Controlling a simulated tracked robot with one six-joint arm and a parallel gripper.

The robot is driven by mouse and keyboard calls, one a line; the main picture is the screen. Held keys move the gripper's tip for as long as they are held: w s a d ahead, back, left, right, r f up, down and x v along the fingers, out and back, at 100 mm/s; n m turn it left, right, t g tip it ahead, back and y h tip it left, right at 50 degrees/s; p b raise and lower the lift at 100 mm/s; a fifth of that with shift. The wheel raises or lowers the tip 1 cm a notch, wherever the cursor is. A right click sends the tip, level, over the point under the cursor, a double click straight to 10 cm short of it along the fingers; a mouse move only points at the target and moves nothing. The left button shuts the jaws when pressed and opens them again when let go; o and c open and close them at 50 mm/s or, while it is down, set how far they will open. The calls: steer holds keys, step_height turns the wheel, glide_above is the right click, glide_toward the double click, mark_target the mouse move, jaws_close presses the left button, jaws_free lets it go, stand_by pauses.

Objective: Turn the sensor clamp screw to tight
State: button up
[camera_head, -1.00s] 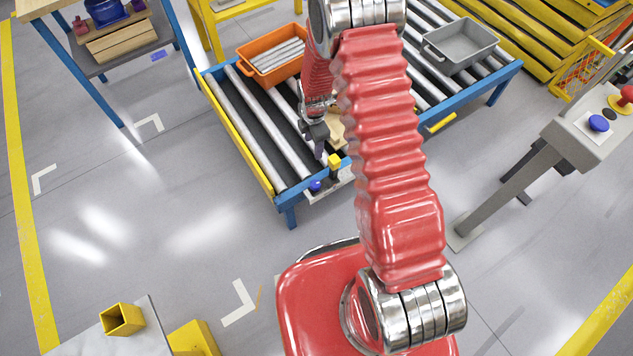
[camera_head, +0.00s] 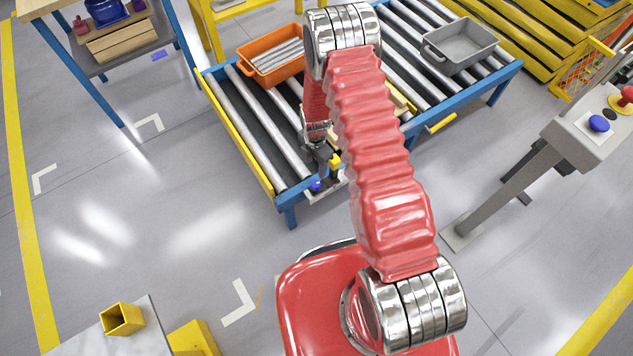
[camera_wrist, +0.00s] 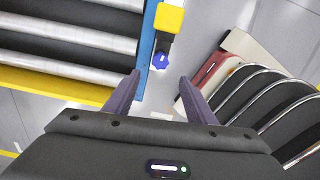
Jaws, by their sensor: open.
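The sensor clamp screw appears as a blue knob (camera_wrist: 160,61) below a yellow sensor block (camera_wrist: 168,18) at the blue conveyor edge in the wrist view. My gripper (camera_wrist: 158,77) is open, with its two dark fingers apart and the knob between and just beyond their tips. I cannot tell whether the fingers touch it. In the head view the blue knob (camera_head: 316,186) sits at the front conveyor corner, with the yellow block (camera_head: 334,162) just above it. My gripper (camera_head: 323,168) is over that corner, its fingers partly hidden there.
An orange bin (camera_head: 271,57) and a grey bin (camera_head: 461,46) stand on the roller conveyor (camera_head: 234,128). A button pedestal (camera_head: 590,135) stands to the right. Open floor lies left of the conveyor.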

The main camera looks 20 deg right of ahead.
mark_target(315, 183)
steer(key=shift+f, duration=6.55)
steer(key=c, duration=1)
